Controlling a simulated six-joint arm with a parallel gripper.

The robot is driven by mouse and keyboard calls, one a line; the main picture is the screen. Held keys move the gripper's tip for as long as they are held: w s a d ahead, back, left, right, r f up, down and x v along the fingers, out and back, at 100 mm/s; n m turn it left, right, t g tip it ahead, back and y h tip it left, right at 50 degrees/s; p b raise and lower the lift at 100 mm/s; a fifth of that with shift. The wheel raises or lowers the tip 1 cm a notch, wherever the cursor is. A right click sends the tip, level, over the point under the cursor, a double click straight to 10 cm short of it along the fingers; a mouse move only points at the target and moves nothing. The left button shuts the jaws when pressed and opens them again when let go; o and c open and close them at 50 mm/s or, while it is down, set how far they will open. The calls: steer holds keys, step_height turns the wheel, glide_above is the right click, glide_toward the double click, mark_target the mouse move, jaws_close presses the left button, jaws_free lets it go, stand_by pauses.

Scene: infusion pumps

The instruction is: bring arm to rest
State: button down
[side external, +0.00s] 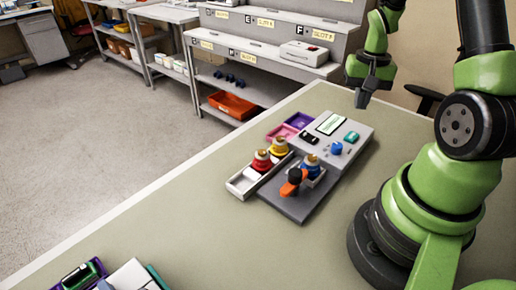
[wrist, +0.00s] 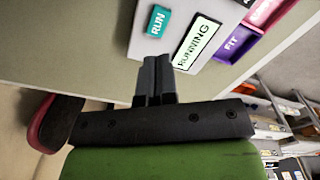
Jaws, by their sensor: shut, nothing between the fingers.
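My gripper (side external: 366,97) hangs above the table near its far edge, beyond the pump station. In the wrist view my gripper (wrist: 155,62) has its two fingers together with nothing between them. The pump station (side external: 345,147) is a grey panel with a display; in the wrist view the display (wrist: 197,43) reads "RUNNING". A teal RUN button (wrist: 157,20) sits beside it. Red, yellow and blue capped items stand in and by the drawer trays (side external: 240,184), and an orange-and-black handle (side external: 292,182) is at the front. My gripper touches none of these.
The green-grey table (side external: 190,215) is clear between the station and the items at lower left (side external: 85,275). Shelving with slot labels (side external: 265,40) stands beyond the table.

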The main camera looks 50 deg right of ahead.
steer(key=w+a+r+n+t, duration=0.2)
steer(key=w+a+r, duration=0.1)
steer(key=a+r, duration=0.4)
steer(key=s+a+r+n+t+y, duration=0.1)
steer(key=s+a+r+n+t, duration=0.1)
steer(key=a+r, duration=0.4)
steer(key=s+a+r+n+t+y, duration=0.1)
steer(key=s+a+r+n+t, duration=0.2)
steer(key=a, duration=0.7)
steer(key=s+r+n, duration=0.1)
steer(key=s+r, duration=0.1)
steer(key=s, duration=0.1)
steer(key=shift+s+r, duration=0.15)
steer(key=shift+r, duration=0.25)
stand_by(1.5)
